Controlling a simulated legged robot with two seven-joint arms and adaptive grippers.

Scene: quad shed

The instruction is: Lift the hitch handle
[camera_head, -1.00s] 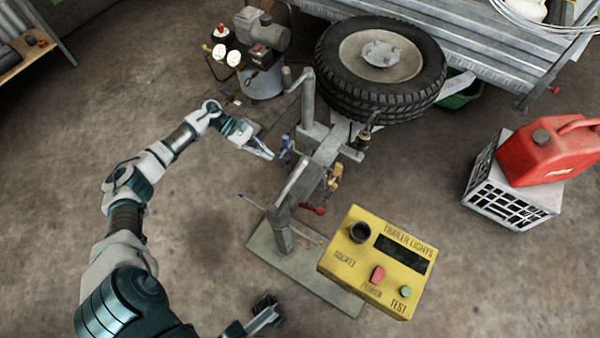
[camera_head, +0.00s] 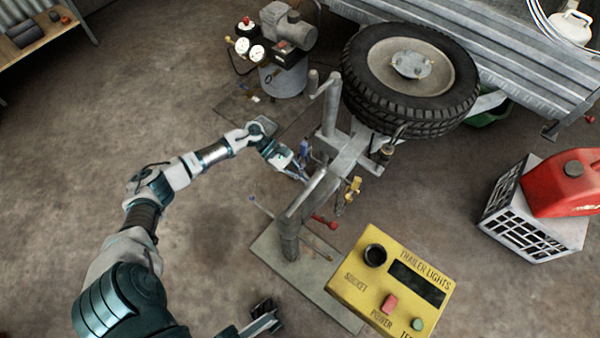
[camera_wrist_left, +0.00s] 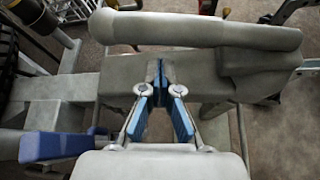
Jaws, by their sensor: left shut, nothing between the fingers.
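In the head view a grey bar (camera_head: 307,194) slants up from a post by the trailer's drawbar. It looks like the hitch handle, though I cannot be sure. A similar grey bar crosses the top of the left wrist view (camera_wrist_left: 200,31). My left gripper (camera_head: 303,177) is beside the upper end of the bar, on its left. In the wrist view its blue-padded fingers (camera_wrist_left: 162,88) meet at the tips, shut and empty, below the bar; contact is unclear. My right gripper (camera_head: 264,317) shows in part at the bottom edge; its opening is unclear.
A yellow trailer-lights box (camera_head: 390,290) stands right of the post's base plate (camera_head: 270,250). A tyre (camera_head: 408,75) and a compressor (camera_head: 285,60) are behind. A blue item (camera_wrist_left: 55,147) is left of the fingers. A crate (camera_head: 530,225) with a red can (camera_head: 568,185) is at right.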

